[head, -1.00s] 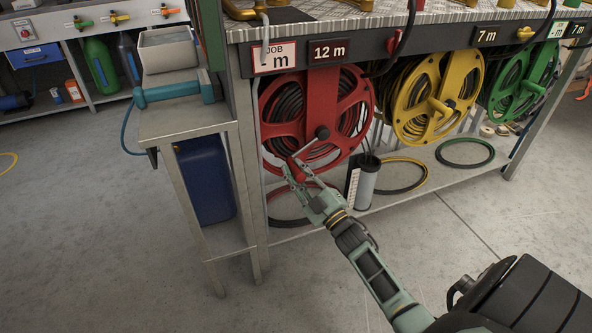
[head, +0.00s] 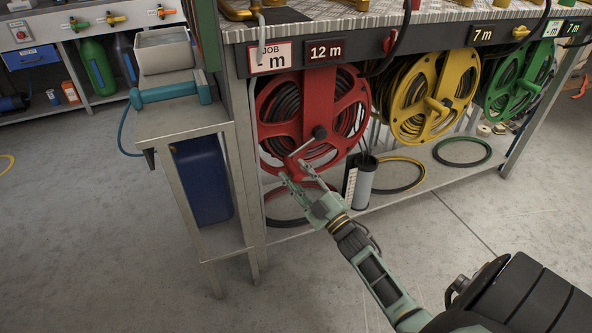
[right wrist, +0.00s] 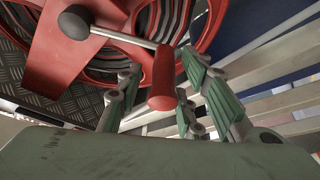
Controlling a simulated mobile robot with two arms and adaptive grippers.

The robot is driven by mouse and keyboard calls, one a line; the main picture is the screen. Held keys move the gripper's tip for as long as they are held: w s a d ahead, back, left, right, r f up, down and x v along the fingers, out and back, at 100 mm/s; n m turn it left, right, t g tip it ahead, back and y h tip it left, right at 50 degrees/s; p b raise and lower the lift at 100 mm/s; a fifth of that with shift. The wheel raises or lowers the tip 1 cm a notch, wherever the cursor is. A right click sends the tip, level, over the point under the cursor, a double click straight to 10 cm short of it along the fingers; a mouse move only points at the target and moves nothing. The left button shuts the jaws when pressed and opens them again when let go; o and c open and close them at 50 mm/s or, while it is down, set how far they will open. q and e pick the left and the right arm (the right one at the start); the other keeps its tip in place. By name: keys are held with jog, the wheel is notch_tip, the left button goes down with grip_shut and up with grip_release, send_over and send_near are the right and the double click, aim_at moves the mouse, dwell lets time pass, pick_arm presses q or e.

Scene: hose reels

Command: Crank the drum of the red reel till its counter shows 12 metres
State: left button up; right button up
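The red reel (head: 318,95) hangs under the bench's near end, with black hose wound on its drum. Its counter (head: 325,52) above reads 12 m. The crank arm runs from the dark hub (head: 320,132) down and left. Its red handle (right wrist: 163,80) shows plainly in the right wrist view, between the two spread fingers, with gaps on both sides. My right gripper (head: 298,172) is open, just below and in front of the crank end. My left gripper is not in view.
The yellow reel (head: 436,95) and green reel (head: 514,85) hang farther right. A grey cylinder (head: 365,182) stands on the lower shelf. A side stand (head: 180,125) is at left; the floor in front is clear.

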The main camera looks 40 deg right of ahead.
jog(key=v, duration=1)
jog(key=shift+s, duration=0.2)
